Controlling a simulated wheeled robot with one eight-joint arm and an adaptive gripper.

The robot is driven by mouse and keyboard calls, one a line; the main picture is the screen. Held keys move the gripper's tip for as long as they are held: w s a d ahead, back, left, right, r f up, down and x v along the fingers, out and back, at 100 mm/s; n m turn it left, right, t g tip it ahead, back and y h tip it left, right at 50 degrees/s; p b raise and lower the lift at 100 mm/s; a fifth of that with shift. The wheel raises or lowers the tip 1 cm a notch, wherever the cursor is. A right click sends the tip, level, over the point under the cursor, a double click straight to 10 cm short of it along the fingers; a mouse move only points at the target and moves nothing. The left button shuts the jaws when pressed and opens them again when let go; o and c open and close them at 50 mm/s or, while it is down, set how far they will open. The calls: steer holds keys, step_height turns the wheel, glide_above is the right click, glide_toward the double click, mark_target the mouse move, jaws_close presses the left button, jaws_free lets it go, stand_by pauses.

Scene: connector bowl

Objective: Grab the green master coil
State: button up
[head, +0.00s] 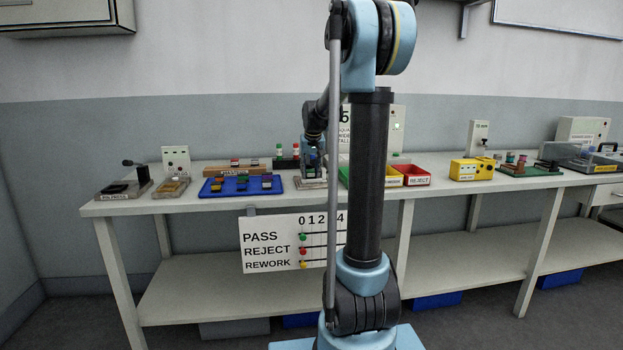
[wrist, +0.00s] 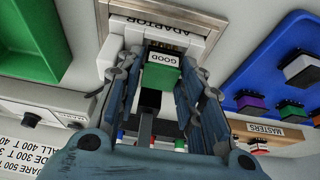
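The green master coil (wrist: 161,78) is a small block with a white GOOD label, seen in the wrist view. It sits at the light-coloured fixture labelled ADAPTOR (wrist: 158,25). My gripper (wrist: 162,62) reaches to it with one finger on each side. The gaps beside the block are too small to tell whether the fingers touch it. In the head view, my gripper (head: 312,160) is low over the bench at the adaptor (head: 310,184), and the coil cannot be made out there.
A blue tray (head: 207,192) with several small blocks and the wooden MASTERS rack (head: 236,169) stand left of the gripper in the head view. A green bin (wrist: 25,40) lies on the other side. A red REJECT bin (head: 416,181) and yellow box (head: 462,171) are farther right.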

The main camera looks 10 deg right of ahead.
steer(key=c, duration=0.8)
